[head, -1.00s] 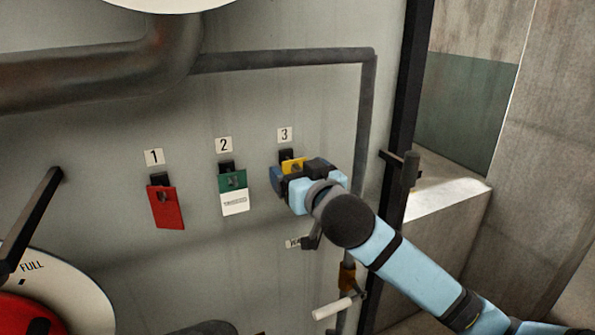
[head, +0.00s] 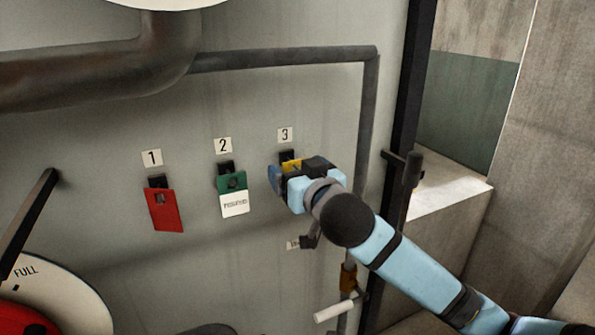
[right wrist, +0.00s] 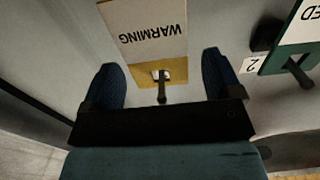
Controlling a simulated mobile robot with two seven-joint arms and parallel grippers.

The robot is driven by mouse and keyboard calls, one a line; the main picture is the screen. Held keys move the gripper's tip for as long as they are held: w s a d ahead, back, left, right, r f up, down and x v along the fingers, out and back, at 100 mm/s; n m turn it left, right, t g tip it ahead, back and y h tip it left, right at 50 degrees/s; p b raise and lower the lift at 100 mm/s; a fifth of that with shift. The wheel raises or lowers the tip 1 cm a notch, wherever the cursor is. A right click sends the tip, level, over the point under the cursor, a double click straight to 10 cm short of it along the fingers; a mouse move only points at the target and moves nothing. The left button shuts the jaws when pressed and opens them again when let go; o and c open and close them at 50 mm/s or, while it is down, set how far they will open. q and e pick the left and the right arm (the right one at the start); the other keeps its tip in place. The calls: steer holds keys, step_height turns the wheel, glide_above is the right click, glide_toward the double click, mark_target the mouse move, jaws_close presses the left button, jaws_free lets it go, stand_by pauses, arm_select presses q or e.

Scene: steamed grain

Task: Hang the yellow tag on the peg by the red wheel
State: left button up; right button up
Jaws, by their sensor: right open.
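The yellow tag (head: 291,167) hangs at peg 3, largely hidden by my right gripper in the head view. My right gripper (right wrist: 163,82) is open, one blue finger on each side of the tag's yellow end, with gaps between. The red wheel (head: 20,318) is cut off at the lower left of the head view, on a white dial marked FULL. I cannot make out a peg by it. My left gripper is not in view.
A red tag (head: 164,211) hangs at peg 1 and a green and white tag (head: 232,183) at peg 2. A black lever (head: 30,222) sticks out above the wheel. A pipe (head: 369,125) runs down right of peg 3. The wall below the tags is mostly clear.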

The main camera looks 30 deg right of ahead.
steer(key=c, duration=1)
steer(key=shift+r+p, duration=0.25)
steer(key=shift+p, duration=0.05)
steer(key=shift+s, duration=0.2)
steer(key=shift+s+a, duration=0.15)
steer(key=shift+s, duration=1.35)
steer(key=s+p, duration=0.5)
steer(key=s, duration=0.1)
steer(key=shift+a, duration=0.15)
stand_by(0.3)
